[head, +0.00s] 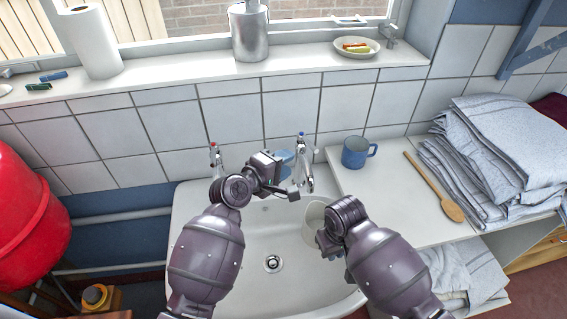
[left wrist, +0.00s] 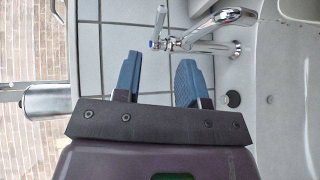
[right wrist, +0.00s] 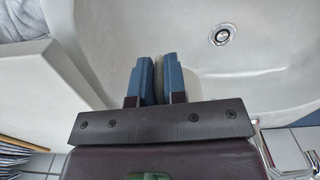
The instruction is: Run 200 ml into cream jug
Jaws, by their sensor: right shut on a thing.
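The cream jug (head: 314,222) is over the right side of the white sink (head: 232,268). My right gripper (head: 325,240) is shut on it; its fingers (right wrist: 155,78) hide much of the jug (right wrist: 192,88) in the right wrist view. What is inside the jug cannot be seen. The blue-topped tap (head: 305,172) stands behind the jug. My left gripper (head: 289,176) is open beside this tap. In the left wrist view, the tap (left wrist: 212,28) is just beyond the open fingers (left wrist: 158,78), with nothing between them.
A red-topped tap (head: 215,158) stands at the sink's back left. A blue mug (head: 357,153), a wooden spoon (head: 436,190) and folded cloths (head: 500,150) lie on the right counter. The drain (head: 272,263) is clear. A red tub (head: 28,210) stands at left.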

